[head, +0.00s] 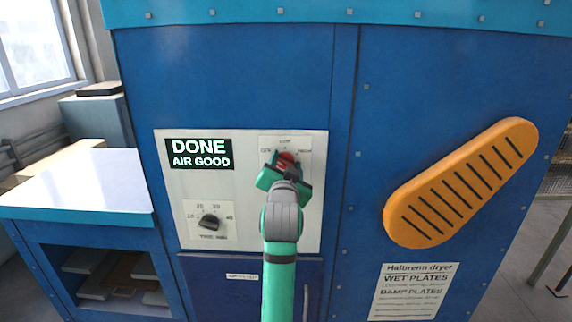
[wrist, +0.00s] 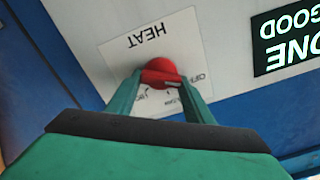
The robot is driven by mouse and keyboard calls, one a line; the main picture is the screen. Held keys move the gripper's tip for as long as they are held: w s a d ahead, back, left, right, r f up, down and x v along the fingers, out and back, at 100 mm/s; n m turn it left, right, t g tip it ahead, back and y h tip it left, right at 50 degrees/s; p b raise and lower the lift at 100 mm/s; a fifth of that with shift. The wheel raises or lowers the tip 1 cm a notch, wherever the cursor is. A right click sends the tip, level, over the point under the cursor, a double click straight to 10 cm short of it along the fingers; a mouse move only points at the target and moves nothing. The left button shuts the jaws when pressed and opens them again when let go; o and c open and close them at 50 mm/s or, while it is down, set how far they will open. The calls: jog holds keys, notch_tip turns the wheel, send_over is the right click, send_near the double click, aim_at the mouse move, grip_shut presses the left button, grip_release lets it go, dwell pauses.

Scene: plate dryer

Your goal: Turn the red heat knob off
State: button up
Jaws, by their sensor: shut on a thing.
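The red heat knob (head: 287,158) is on the white control panel (head: 250,222) of the blue dryer. My green gripper (head: 284,170) is at the knob and partly covers it in the head view. In the wrist view the red knob (wrist: 155,73) sits between my two fingertips (wrist: 160,85), which are shut on it. A HEAT label and an OFF mark show on the plate around it. The other heat marks are partly hidden by my fingers, and I cannot tell the exact setting.
A display (head: 200,153) reads DONE, AIR GOOD. A black timer knob (head: 209,222) is below it. A white-topped side bench (head: 80,182) is at the left.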

jog(key=o, duration=1)
jog(key=shift+o, duration=0.2)
jog(key=shift+s, duration=0.1)
jog(key=s, duration=1)
jog(key=shift+s+d, duration=0.25)
jog(key=shift+s, duration=0.05)
jog(key=shift+f, duration=0.1)
